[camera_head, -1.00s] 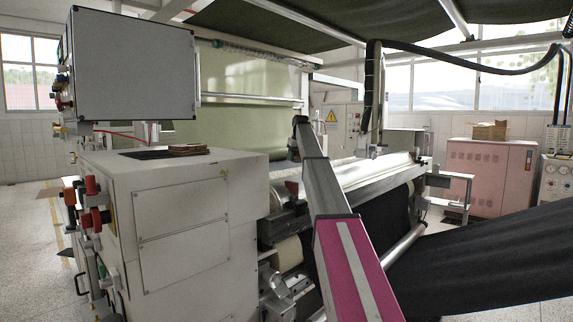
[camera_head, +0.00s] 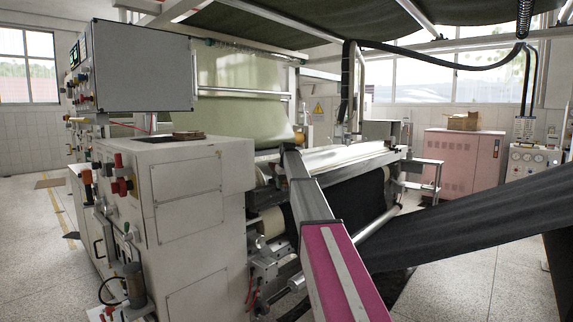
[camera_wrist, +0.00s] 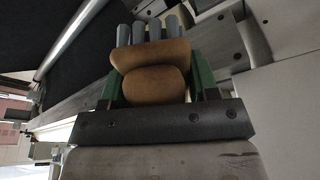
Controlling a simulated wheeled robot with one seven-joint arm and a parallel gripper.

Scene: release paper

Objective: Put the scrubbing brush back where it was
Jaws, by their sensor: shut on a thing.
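The scrubbing brush (camera_wrist: 150,55) is a tan, rounded body in the wrist view, with several grey stubs at its far end that look like bristle tufts. My gripper (camera_wrist: 153,76) has green fingers on both sides of the tan body and is shut on it. In the head view my pink and grey arm reaches up toward the machine's middle; the gripper and brush cannot be made out there. A flat brown item (camera_head: 188,135) lies on top of the white machine cabinet (camera_head: 195,190); I cannot tell what it is.
The cabinet carries knobs and a grey panel box (camera_head: 142,66) above its top. Rollers and black fabric (camera_head: 350,205) lie beyond my arm, and a dark fabric sheet (camera_head: 480,215) slopes across the right. A pink cabinet (camera_head: 462,158) stands behind. Open floor shows at left and lower right.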

